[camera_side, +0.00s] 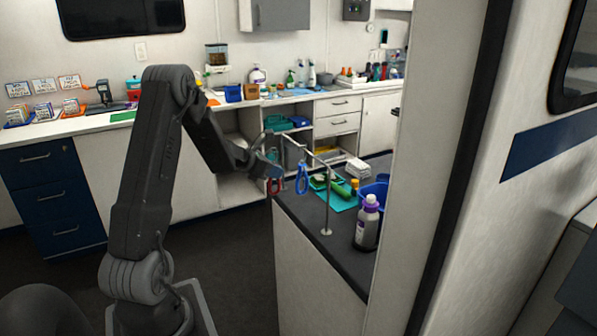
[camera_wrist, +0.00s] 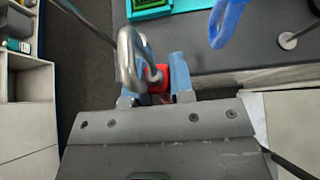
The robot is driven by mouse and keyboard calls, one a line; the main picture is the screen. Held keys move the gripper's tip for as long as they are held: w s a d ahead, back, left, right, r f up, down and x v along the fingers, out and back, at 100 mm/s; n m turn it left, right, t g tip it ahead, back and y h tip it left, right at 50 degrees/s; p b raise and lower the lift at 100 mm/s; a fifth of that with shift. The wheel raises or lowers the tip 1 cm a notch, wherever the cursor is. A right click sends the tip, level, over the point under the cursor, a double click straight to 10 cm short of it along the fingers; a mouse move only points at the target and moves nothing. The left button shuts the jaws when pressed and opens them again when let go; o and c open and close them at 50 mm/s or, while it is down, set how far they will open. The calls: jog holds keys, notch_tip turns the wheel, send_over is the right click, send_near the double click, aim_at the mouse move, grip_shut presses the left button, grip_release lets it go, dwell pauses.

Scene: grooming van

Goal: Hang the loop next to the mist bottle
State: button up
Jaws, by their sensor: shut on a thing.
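My gripper (camera_side: 270,170) is shut on a red loop (camera_side: 275,186), which hangs below the fingers in the side view. In the wrist view, a red part (camera_wrist: 160,80) shows between the fingers, behind a grey metal hook (camera_wrist: 130,55). A blue loop (camera_side: 302,178) hangs from the thin arm of a metal stand (camera_side: 327,200), right of my gripper; it also shows in the wrist view (camera_wrist: 226,22). I cannot tell whether the red loop touches the stand. A purple-capped bottle (camera_side: 366,228) stands right of the stand's foot; I cannot tell whether it is the mist bottle.
The stand rises from a dark counter (camera_side: 300,217). A teal mat (camera_side: 340,203) with green items lies behind it, beside a blue bin (camera_side: 374,194). Spray bottles (camera_side: 311,75) stand on the far white counter. A wall edge closes off the right side.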

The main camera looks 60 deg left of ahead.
dwell(0.5)
jog(key=s+d, duration=0.2)
jog(key=d, duration=1.3)
jog(key=shift+s, duration=0.25)
jog(key=shift+w+d, duration=0.1)
jog(key=shift+w, duration=0.1)
jog(key=w, duration=1)
jog(key=shift+w, duration=0.3)
dwell(2.1)
jog(key=shift+r, duration=0.1)
dwell(0.3)
